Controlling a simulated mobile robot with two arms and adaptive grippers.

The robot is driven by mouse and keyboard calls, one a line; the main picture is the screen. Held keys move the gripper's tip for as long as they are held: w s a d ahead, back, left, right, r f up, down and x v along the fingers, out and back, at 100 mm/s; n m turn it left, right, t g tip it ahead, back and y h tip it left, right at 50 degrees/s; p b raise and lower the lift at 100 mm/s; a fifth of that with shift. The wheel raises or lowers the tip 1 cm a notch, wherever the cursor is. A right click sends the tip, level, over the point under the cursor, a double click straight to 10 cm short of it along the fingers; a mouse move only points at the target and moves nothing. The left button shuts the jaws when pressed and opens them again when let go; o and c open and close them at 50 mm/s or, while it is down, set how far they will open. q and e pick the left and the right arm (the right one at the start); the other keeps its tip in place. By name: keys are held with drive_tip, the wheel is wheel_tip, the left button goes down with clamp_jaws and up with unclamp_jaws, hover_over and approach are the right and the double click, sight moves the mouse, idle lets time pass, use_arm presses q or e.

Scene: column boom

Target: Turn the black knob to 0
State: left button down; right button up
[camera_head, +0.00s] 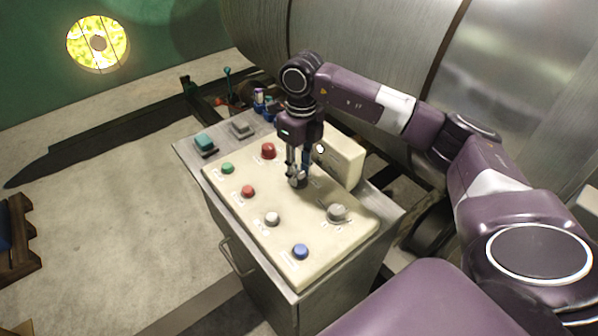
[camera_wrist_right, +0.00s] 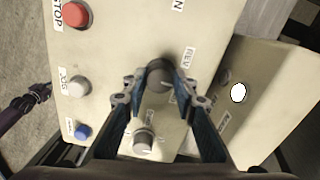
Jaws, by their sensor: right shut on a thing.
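The black knob (camera_wrist_right: 159,76) sits on the cream control panel (camera_head: 240,212); in the wrist view it looks dark grey. My right gripper (camera_head: 297,181) points down at the middle of the panel. In the wrist view, the fingers of my right gripper (camera_wrist_right: 160,88) are closed around the knob's sides. The fingers and wrist largely hide the knob in the head view, and its pointer cannot be read. A label "REV" stands beside it. What looks like my left gripper (camera_wrist_right: 40,92) shows small at the left of the wrist view, away from the panel; its jaw state is unclear.
A light grey knob (camera_head: 337,212) stands near the panel's right corner. Red (camera_head: 248,191), white (camera_head: 272,218), green (camera_head: 228,168) and blue (camera_head: 301,251) buttons line the near side. A red button (camera_head: 268,151) and a cream box (camera_head: 342,160) stand behind, close to my right gripper.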

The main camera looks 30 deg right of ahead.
sight(300, 173)
drive_tip(key=shift+r, duration=0.1)
idle(0.3)
drive_tip(key=o, duration=1.2)
drive_tip(key=shift+c, duration=0.2)
wheel_tip(300, 173, up, 12)
drive_tip(key=shift+d, duration=0.25)
